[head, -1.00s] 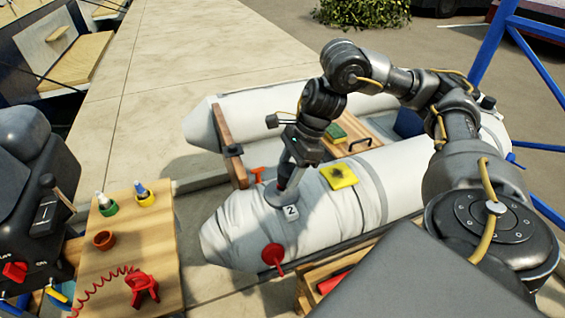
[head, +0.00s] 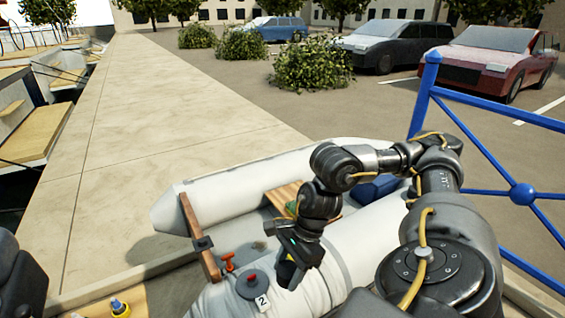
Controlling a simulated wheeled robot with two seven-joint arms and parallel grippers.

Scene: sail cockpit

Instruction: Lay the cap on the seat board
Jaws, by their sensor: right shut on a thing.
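My right gripper (head: 291,280) is over the near tube of the white inflatable boat (head: 335,265), just right of a round grey valve plate (head: 246,289) marked 2. It is shut on the cap, which is dark and mostly hidden by the fingers, so its outline is hard to make out. The valve plate shows a small red centre. The seat board (head: 280,196) is a pale wooden plank across the inside of the boat, beyond the gripper; my arm hides its right part. A green sponge (head: 291,208) lies on it. My left gripper is not in view.
A red fitting (head: 228,262) stands by the valve plate, near a brown wooden transom (head: 200,240). A blue item (head: 376,189) sits in the boat behind my arm. A blue railing (head: 480,150) runs at right. The paved quay (head: 150,130) is clear.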

